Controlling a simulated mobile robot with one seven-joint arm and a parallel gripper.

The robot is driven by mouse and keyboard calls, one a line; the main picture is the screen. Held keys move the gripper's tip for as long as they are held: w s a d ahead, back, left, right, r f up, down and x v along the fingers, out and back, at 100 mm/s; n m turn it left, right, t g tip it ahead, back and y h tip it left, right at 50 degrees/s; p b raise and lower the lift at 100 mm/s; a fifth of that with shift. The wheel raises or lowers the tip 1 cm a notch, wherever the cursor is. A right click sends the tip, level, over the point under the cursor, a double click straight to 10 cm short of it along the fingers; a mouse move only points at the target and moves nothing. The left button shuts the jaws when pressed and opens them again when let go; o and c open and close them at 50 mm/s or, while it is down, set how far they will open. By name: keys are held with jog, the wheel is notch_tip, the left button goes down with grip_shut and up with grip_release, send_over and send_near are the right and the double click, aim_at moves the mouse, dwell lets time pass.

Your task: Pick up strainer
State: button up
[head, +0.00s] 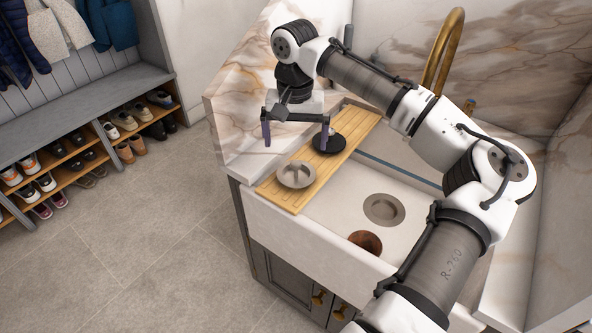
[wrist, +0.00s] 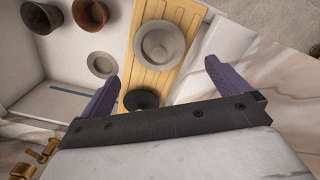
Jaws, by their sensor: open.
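A round grey dish with a broad rim and a raised middle, which looks like the strainer (head: 296,174), lies on the wooden board (head: 322,178). It also shows in the wrist view (wrist: 160,48), upper middle, ahead of the fingers. My gripper (head: 295,143) hangs above the board's left side and points down. Its purple fingers (wrist: 160,72) are wide apart with nothing between them, clear of the strainer.
The board bridges the white sink's left part. In the sink are a round grey piece (head: 385,209) and a brown pot (head: 365,242). A gold tap (head: 443,50) stands behind. A marble wall (head: 240,115) rises left of the board. A shoe bench (head: 75,115) stands far left.

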aim_at(296, 163)
notch_tip(296, 163, down, 10)
jog(key=shift+r+p, duration=0.2)
jog(key=shift+p, duration=0.3)
jog(key=c, duration=0.8)
jog(key=shift+r, duration=0.15)
